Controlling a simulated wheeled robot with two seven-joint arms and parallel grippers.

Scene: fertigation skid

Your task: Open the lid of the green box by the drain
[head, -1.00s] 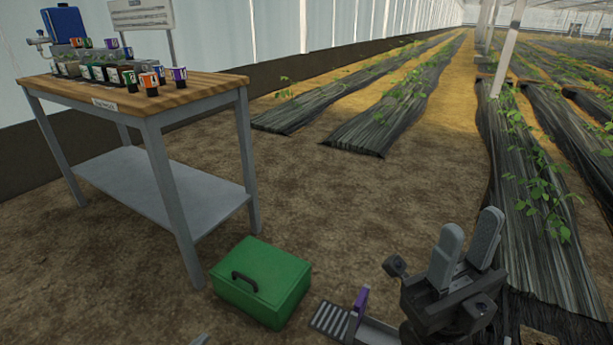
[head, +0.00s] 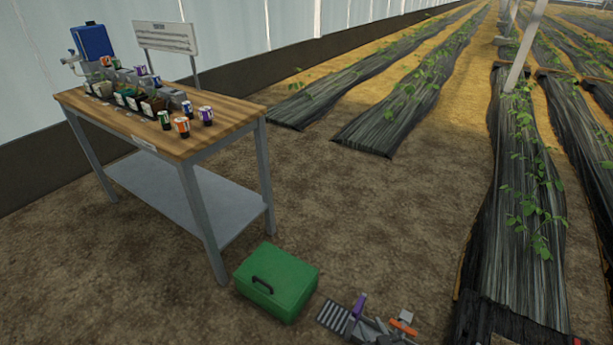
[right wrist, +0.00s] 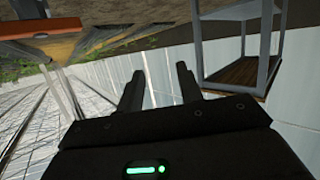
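The green box (head: 277,282) stands on the soil, right of the table's front leg. Its lid looks shut, with a black handle on top. A grey slatted grate (head: 333,317), perhaps the drain, lies just right of the box. My right gripper (right wrist: 158,84) shows in the right wrist view with its two fingers apart and nothing between them. In the head view its fingers do not show; only dark parts, probably of my right arm, show at the bottom edge, well right of the box. The box does not show in the right wrist view.
A wood-topped table (head: 235,122) with cans and pots stands behind the box. Beside the grate lie a purple piece (head: 359,304) and an orange-topped item (head: 403,327). Black-covered plant rows (head: 520,240) run at right.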

